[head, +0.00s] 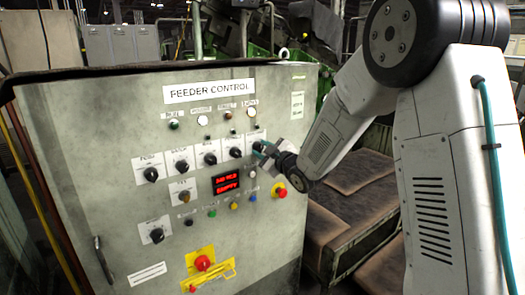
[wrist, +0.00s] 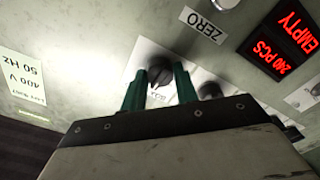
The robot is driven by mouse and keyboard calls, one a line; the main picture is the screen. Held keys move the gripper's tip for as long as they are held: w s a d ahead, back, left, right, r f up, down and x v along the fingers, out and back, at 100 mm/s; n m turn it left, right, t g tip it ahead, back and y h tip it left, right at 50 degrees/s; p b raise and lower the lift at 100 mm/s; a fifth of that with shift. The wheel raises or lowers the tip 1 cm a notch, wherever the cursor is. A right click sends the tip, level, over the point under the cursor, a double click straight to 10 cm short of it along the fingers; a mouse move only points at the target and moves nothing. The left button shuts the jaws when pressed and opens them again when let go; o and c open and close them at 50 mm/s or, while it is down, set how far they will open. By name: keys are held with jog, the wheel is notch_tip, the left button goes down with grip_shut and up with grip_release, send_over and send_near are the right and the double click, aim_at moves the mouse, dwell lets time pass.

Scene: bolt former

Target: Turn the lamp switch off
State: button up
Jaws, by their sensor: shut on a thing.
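The grey feeder control panel (head: 105,220) fills the left and middle of the head view. A row of black rotary switches on white label plates crosses it. My gripper (head: 264,151) is at the right end of this row, in front of the last switch. In the wrist view my gripper (wrist: 158,72) has its two green fingers on either side of a black switch knob (wrist: 158,76), shut on it. I cannot read this switch's label surely, so I cannot confirm it is the lamp switch. The fingers hide part of the knob and its plate.
A neighbouring knob (wrist: 210,91) sits close to the right finger in the wrist view. A red display (head: 226,184) and a red button (head: 281,190) are below my gripper. Indicator lamps, one lit white (head: 251,113), are above. Brown-topped machinery (head: 350,175) stands right of the panel.

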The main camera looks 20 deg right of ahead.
jog(key=n, duration=0.5)
jog(key=shift+n, duration=2.4)
jog(key=o, duration=1)
jog(key=v, duration=0.8)
jog(key=shift+w, duration=0.1)
